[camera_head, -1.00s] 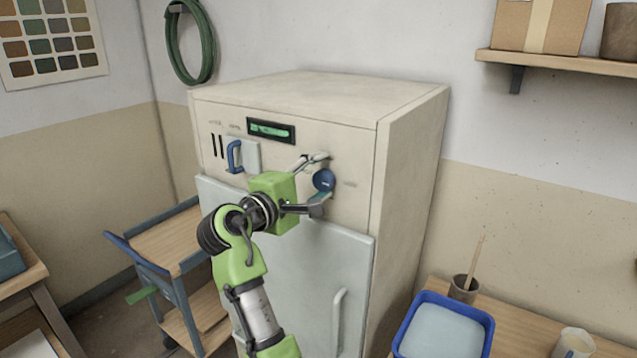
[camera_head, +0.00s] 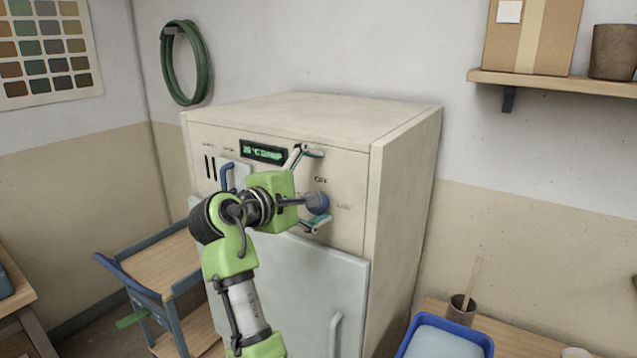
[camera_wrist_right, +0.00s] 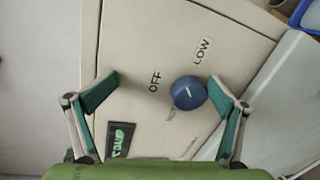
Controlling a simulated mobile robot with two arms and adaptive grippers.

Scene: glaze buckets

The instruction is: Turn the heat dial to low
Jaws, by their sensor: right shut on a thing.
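The heat dial (camera_head: 318,204) is a round blue knob on the cream kiln-like cabinet's front panel. It also shows in the right wrist view (camera_wrist_right: 188,93), with a short white mark and the printed words OFF and LOW around it. In the wrist view one teal pad (camera_wrist_right: 223,98) lies against or very close to the dial; the other stands well off. The dial's exact setting is hard to read. My left gripper is out of view.
A lit green display (camera_head: 264,153) and a blue handle (camera_head: 227,177) are left of the dial. The cabinet's pale door (camera_head: 300,285) is below. A cart (camera_head: 160,265) stands at the left, and a blue tray (camera_head: 445,338) sits on a table at the right.

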